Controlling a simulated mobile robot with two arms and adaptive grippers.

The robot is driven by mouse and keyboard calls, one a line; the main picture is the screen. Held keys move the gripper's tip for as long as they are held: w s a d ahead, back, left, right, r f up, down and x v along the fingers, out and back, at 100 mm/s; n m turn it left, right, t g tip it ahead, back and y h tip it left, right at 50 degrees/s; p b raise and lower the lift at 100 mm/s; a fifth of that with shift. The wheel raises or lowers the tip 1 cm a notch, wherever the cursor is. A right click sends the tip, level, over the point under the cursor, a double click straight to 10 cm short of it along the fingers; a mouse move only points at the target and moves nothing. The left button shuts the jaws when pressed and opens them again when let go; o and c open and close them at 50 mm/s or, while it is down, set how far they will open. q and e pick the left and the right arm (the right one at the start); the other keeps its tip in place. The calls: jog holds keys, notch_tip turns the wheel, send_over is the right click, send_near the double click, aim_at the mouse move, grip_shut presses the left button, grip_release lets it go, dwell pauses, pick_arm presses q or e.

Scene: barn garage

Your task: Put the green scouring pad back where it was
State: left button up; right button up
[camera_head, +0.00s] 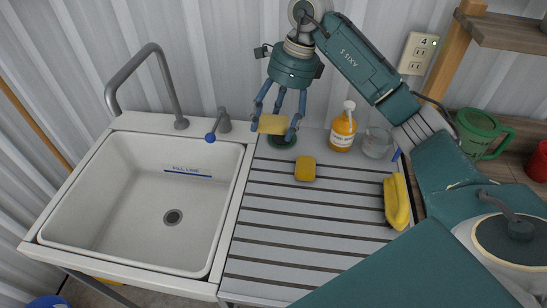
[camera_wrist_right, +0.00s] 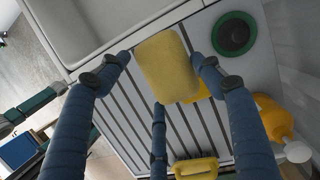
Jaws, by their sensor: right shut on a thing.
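My right gripper (camera_head: 276,124) is shut on a yellow, sponge-like block (camera_head: 272,124), held above the back edge of the drainboard. In the right wrist view the block (camera_wrist_right: 167,66) sits between the blue fingers; no green side of it shows. A dark green round piece with a black centre (camera_head: 282,141) lies on the back of the drainboard, just below and behind the gripper; it also shows in the wrist view (camera_wrist_right: 234,34). I cannot tell which of these is the scouring pad.
The slatted drainboard (camera_head: 275,215) holds a yellow block (camera_head: 305,169), an orange soap bottle (camera_head: 342,132), a clear glass (camera_head: 377,144) and a yellow brush-like piece (camera_head: 397,201). Its front middle is clear. The empty sink (camera_head: 140,200), with its tall tap (camera_head: 165,80), is left.

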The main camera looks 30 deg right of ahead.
jog(key=p, duration=0.2)
send_over(271, 171)
jog(key=d, duration=0.1)
notch_tip(271, 171, down, 10)
jog(key=shift+s+r, duration=0.1)
jog(key=shift+r, duration=0.15)
jog(key=shift+f, duration=0.55)
notch_tip(271, 171, down, 3)
jog(key=shift+f+p, duration=0.2)
jog(key=shift+p, duration=0.35)
jog(key=shift+f, duration=0.3)
jog(key=shift+f+b, duration=0.6)
jog(key=shift+b, duration=0.1)
jog(key=o, duration=1)
